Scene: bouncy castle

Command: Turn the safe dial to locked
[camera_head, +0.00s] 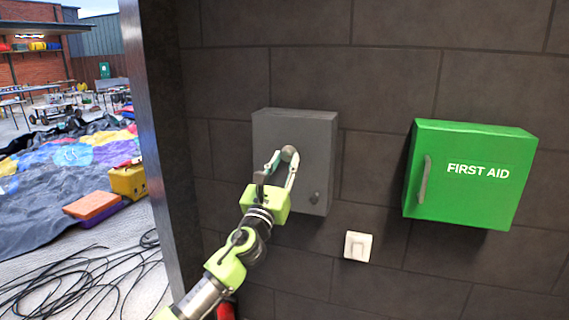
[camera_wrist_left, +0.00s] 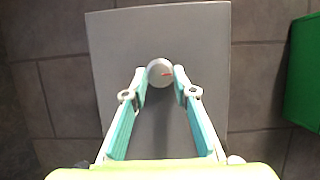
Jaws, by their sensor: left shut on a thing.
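The grey safe box (camera_head: 320,140) is mounted on the dark block wall in the middle of the head view. The gripper also fills the lower left wrist view (camera_wrist_left: 158,80). My right gripper is not in view.
A green first aid box (camera_head: 470,195) hangs on the wall to the right, with a white switch (camera_head: 357,246) lower between the boxes. A metal door-frame edge (camera_head: 150,130) stands left. Black cables (camera_head: 95,275) lie on the floor outside.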

